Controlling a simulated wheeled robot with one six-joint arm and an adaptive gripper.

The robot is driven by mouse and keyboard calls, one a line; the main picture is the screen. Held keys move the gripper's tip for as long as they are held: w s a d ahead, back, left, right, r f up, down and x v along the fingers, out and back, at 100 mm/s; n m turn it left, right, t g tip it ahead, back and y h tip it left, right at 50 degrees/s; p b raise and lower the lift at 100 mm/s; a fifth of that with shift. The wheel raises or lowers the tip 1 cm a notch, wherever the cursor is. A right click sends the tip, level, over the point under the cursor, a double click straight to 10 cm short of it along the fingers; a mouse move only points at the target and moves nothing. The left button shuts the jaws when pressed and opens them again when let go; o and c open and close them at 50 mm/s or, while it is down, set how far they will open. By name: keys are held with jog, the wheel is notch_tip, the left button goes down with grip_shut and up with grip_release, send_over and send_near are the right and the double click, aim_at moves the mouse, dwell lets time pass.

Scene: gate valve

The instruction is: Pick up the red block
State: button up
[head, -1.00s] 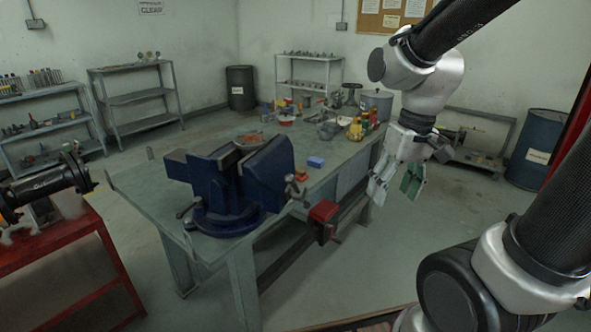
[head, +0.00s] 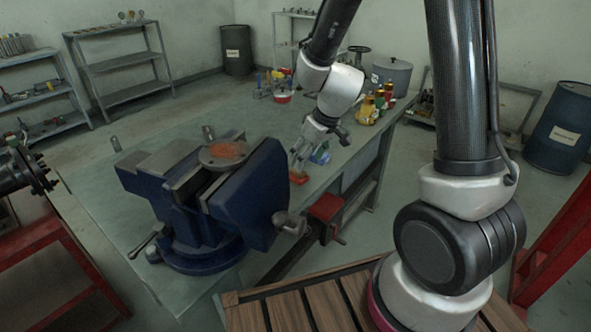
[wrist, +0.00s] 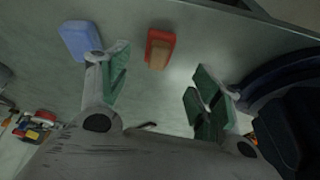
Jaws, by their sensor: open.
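The red block (head: 298,178) lies on the workbench (head: 110,195) near its right edge, beside the blue vise. In the wrist view the red block (wrist: 160,48) shows beyond the fingertips, between the lines of the two fingers, with an orange-brown side face. My gripper (head: 308,158) is open and empty, low over the bench close to the red block. Its green-padded fingers (wrist: 160,82) are spread wide in the wrist view. A blue block (wrist: 80,40) lies to the left, beside the left fingertip; in the head view it is partly hidden by my gripper.
The large blue vise (head: 215,200) stands just left of my gripper, with its dark body (wrist: 290,105) at the right of the wrist view. A red-jawed fixture (head: 326,208) juts from the bench edge.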

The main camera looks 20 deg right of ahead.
aim_at(298, 175)
jog(key=shift+n, duration=0.4)
jog(key=x, duration=0.7)
jog(key=shift+w+f, duration=0.15)
jog(key=shift+f, duration=0.2)
jog(key=c, duration=1.1)
